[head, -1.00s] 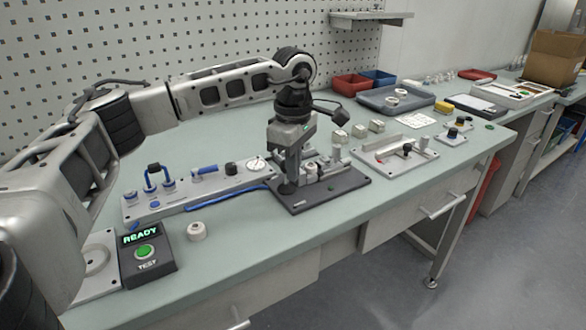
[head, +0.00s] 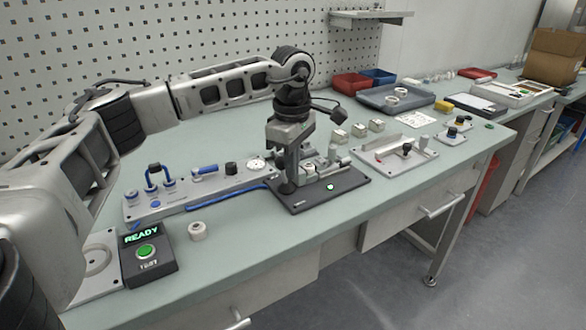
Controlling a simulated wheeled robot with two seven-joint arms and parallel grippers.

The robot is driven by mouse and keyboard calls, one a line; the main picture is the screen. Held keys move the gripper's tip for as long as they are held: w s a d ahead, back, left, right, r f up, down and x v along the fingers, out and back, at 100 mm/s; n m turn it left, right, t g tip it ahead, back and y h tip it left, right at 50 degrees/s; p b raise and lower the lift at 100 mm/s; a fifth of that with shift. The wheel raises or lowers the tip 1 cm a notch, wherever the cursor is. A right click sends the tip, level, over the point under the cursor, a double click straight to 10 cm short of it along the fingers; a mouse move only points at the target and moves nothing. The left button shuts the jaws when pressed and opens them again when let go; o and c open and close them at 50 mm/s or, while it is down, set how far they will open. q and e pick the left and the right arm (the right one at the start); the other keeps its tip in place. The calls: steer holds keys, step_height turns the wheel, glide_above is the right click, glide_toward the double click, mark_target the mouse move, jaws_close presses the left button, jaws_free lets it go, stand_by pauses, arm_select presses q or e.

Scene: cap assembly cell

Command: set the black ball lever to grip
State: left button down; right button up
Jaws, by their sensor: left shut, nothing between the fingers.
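A black ball (head: 288,188), which looks like the lever's knob, shows at the left side of the dark fixture plate (head: 345,186). My left gripper (head: 291,176) points down over this side of the fixture. Its fingers are shut and empty, right at or just above the ball; I cannot tell if they touch it. The lever's arm and its marks are hidden or too small to read. A small lamp (head: 330,187) on the plate's front is lit pale green-white. A whitish part (head: 310,172) sits in the fixture beside the fingers. My right gripper is not in view.
A grey panel with blue handles (head: 190,196) lies left of the fixture. A white cap (head: 197,231) and a test box reading READY (head: 147,254) are in front. Another panel with a black knob (head: 407,147) stands to the right. The table front is mostly clear.

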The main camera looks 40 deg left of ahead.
arm_select(q)
steer(key=shift+s+d, duration=0.25)
steer(key=shift+d, duration=0.35)
steer(key=shift+r, duration=0.1)
step_height(320, 180, up, 7)
steer(key=p, duration=0.5)
steer(key=shift+p, duration=0.4)
